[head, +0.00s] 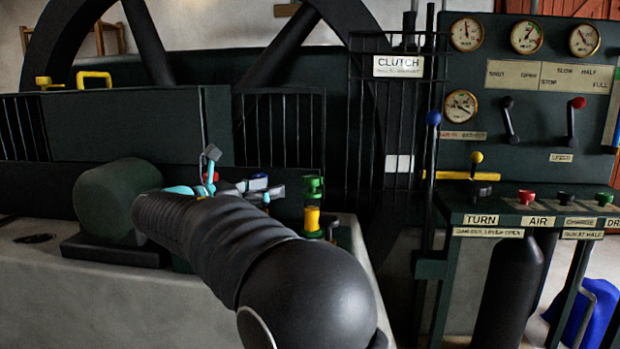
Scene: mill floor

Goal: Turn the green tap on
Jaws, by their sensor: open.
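A green fitting (313,187), which looks like the green tap, stands at the right end of the machine's pale base. A yellow part shows below it. Whether it is on or off cannot be told. My gripper (246,175) is open, with light-blue and grey parts. In the picture it is just left of the green fitting, with a visible gap. Something red (209,177) shows among the fingers. My dark ribbed arm hides much of the area below and in front of the gripper.
A dark green rounded housing (115,200) sits left of my arm. Behind are black bars and a large wheel (345,30). A control panel (540,100) with gauges and levers stands at the right, with a TURN/AIR button shelf (480,209) below.

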